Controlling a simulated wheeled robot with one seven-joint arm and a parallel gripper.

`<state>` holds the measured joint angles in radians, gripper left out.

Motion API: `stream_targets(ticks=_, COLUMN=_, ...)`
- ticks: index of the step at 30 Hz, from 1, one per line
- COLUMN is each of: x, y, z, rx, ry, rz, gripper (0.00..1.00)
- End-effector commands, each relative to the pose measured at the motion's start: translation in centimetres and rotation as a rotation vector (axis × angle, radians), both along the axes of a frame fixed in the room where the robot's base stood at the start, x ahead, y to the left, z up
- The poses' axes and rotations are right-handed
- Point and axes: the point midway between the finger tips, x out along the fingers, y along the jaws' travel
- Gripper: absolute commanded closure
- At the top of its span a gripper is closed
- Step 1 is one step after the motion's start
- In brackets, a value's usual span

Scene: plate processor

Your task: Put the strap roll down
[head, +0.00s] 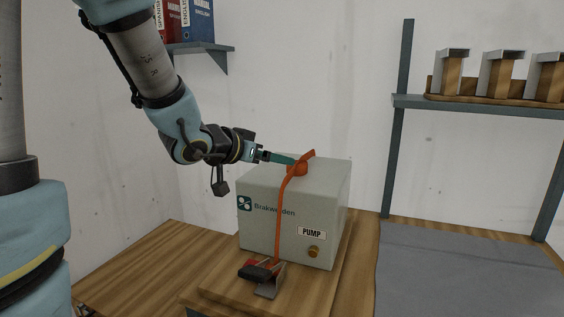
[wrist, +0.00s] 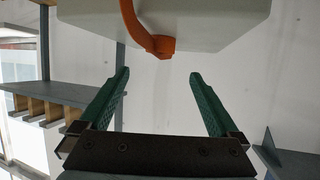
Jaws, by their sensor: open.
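The orange strap roll (head: 297,168) sits on top of the grey pump box (head: 295,220), near its upper left part in the head view. Its loose strap (head: 279,215) hangs down the front of the box. My gripper (head: 293,161) reaches in from the left, with a green fingertip beside the roll. In the wrist view, my gripper (wrist: 158,84) is open with nothing between its two green fingers. The roll (wrist: 163,46) shows there beyond the fingertips, apart from them, at the edge of the box (wrist: 210,18).
A black and red ratchet buckle (head: 262,271) lies on the wooden board (head: 225,292) before the box. A grey mat (head: 460,275) covers the right of the table. A shelf (head: 490,108) with metal and wood pieces is at right; another shelf (head: 205,47) holds binders.

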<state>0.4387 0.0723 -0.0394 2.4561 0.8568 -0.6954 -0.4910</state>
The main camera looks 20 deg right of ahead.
Motion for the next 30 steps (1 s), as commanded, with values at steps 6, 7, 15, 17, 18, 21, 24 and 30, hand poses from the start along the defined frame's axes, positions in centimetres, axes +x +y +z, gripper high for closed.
stream_targets(ticks=6, x=-0.8, y=1.4, z=0.7, rx=0.0, ry=-0.001, rz=0.0, gripper=0.03)
stream_targets(ticks=7, x=-0.8, y=1.4, z=0.7, rx=0.0, ry=0.0, rz=0.0, gripper=0.03)
stream_targets(ticks=15, x=1.6, y=5.2, z=-1.2, rx=0.08, ry=0.032, rz=0.15, gripper=0.03)
stream_targets(ticks=17, x=3.0, y=8.6, z=-2.9, rx=0.151, ry=0.073, rz=0.272, gripper=0.03)
stream_targets(ticks=18, x=3.7, y=11.4, z=-4.3, rx=0.21, ry=0.117, rz=0.363, gripper=0.03)
stream_targets(ticks=21, x=3.3, y=18.6, z=-8.0, rx=0.355, ry=0.278, rz=0.578, gripper=0.03)
stream_targets(ticks=24, x=0.4, y=24.1, z=-11.2, rx=0.471, ry=0.482, rz=0.726, gripper=0.03)
stream_targets(ticks=30, x=-6.1, y=28.2, z=-14.1, rx=0.563, ry=0.82, rz=0.835, gripper=0.03)
